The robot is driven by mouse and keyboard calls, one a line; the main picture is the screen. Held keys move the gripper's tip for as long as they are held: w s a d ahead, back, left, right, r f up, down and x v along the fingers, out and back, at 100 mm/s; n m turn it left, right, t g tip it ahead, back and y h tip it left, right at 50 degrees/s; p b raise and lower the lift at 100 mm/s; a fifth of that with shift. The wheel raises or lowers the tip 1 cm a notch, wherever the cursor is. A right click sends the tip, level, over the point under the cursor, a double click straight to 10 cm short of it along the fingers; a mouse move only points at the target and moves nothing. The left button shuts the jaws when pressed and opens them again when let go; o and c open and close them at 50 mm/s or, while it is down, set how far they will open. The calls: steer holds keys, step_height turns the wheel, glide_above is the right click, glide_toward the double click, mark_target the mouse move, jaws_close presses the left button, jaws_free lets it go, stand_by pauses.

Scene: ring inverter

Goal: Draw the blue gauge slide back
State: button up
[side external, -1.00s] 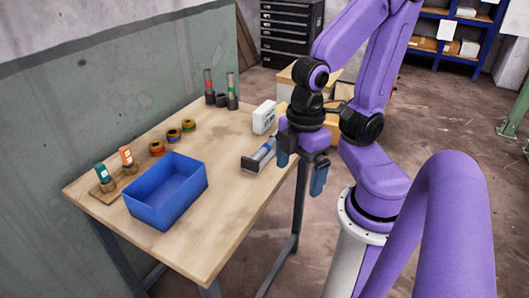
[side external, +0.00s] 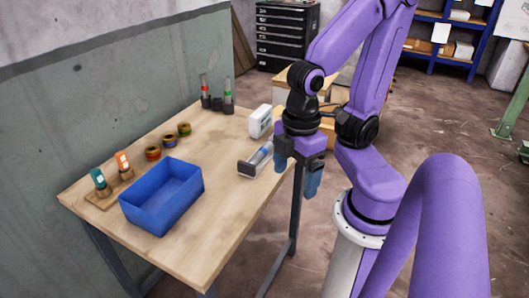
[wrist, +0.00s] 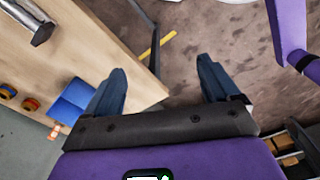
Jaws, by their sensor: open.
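The gauge (side external: 247,167), a grey tray-like body with a dark end plate, lies near the right edge of the wooden table. Its blue slide (side external: 266,150) shows as a small blue part toward the far end. In the wrist view a grey body that looks like the gauge (wrist: 28,24) is at the top left, partly cut off. My gripper (side external: 298,168) is open and empty, just right of the gauge and apart from it. In the wrist view the fingers (wrist: 162,70) are spread above floor beyond the table edge.
A blue bin (side external: 150,214) stands at the table's front left. The table middle is clear.

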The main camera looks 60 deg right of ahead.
steer(key=shift+w, duration=0.25)
steer(key=c, duration=0.5)
steer(key=w+m, duration=0.2)
steer(key=w, duration=0.1)
steer(key=w+r+m, duration=0.1)
steer(key=w+m, duration=0.1)
steer(key=shift+w, duration=0.2)
steer(key=shift+c, duration=0.2)
steer(key=w+d+r+m, duration=0.2)
steer(key=w+d+m, duration=1.15)
steer(key=w, duration=0.45)
steer(key=w+d+m, duration=0.3)
steer(key=d+m, duration=0.3)
steer(key=d, duration=0.9)
steer(key=s+d+f+m, duration=0.1)
steer(key=s+d+m, duration=0.25)
steer(key=d, duration=0.45)
steer(key=s+d+f+m, duration=0.2)
steer(key=d+m, duration=0.2)
steer(key=d, duration=0.4)
steer(key=f, duration=1.6)
steer(key=shift+w+a+f, duration=0.1)
steer(key=shift+a+f, duration=0.05)
steer(key=shift+a, duration=0.1)
steer(key=shift+c, duration=0.3)
